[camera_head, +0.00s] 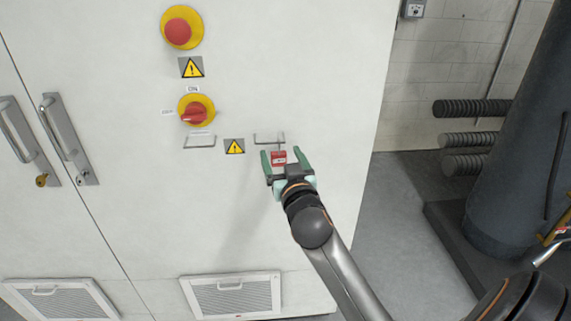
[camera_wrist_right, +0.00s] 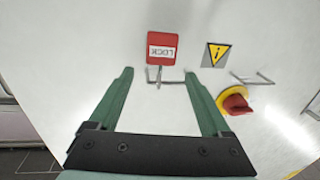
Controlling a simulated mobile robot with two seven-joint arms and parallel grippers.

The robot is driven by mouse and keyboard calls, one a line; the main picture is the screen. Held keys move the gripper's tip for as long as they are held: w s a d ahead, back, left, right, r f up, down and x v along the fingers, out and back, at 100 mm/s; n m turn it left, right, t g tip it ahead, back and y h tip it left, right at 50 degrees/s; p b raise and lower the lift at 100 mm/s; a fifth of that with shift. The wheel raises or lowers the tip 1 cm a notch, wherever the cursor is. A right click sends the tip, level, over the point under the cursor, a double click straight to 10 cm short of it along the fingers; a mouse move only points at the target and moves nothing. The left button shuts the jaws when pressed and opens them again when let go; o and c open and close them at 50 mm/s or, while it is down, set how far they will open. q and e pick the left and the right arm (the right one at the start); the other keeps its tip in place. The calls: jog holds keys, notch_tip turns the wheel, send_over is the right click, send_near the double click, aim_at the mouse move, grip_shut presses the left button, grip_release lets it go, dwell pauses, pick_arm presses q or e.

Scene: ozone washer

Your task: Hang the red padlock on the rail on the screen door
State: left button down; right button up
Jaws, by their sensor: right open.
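The red padlock (camera_head: 279,158) with a white LOCK label hangs from the right-hand metal rail (camera_head: 268,138) on the white cabinet door. In the right wrist view the padlock (camera_wrist_right: 162,47) appears upside down, its shackle at the rail (camera_wrist_right: 143,82). My right gripper (camera_head: 281,151) is open, with its green fingers on either side of the padlock in the head view. In the right wrist view the padlock body lies beyond the fingertips (camera_wrist_right: 158,74), and neither finger touches it. My left gripper is not in view.
A second rail (camera_head: 199,141) sits left, below a red-and-yellow rotary switch (camera_head: 195,111). A warning sign (camera_head: 234,146) lies between the rails. A red button (camera_head: 178,30) is above, door handles (camera_head: 68,140) are at left, and vents (camera_head: 232,295) are below.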

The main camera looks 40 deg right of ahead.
jog(key=v, duration=1.2)
jog(key=shift+s, duration=0.2)
jog(key=s+a+f+n+g+y, duration=0.2)
jog(key=a+f+y, duration=0.15)
jog(key=f, duration=0.55)
jog(key=s+a+f+n+g+y, duration=0.15)
jog(key=a+f, duration=0.25)
jog(key=f, duration=0.5)
jog(key=s+a+f+n+g+y, duration=0.1)
jog(key=a+f+n+y, duration=0.15)
jog(key=f, duration=0.65)
jog(key=s+a+f+g+y, duration=0.2)
jog(key=s+a+f+g, duration=0.1)
jog(key=s+f, duration=0.5)
jog(key=shift+s+a+f+n, duration=0.15)
jog(key=shift+a+f+n, duration=0.15)
jog(key=shift+a+f, duration=0.1)
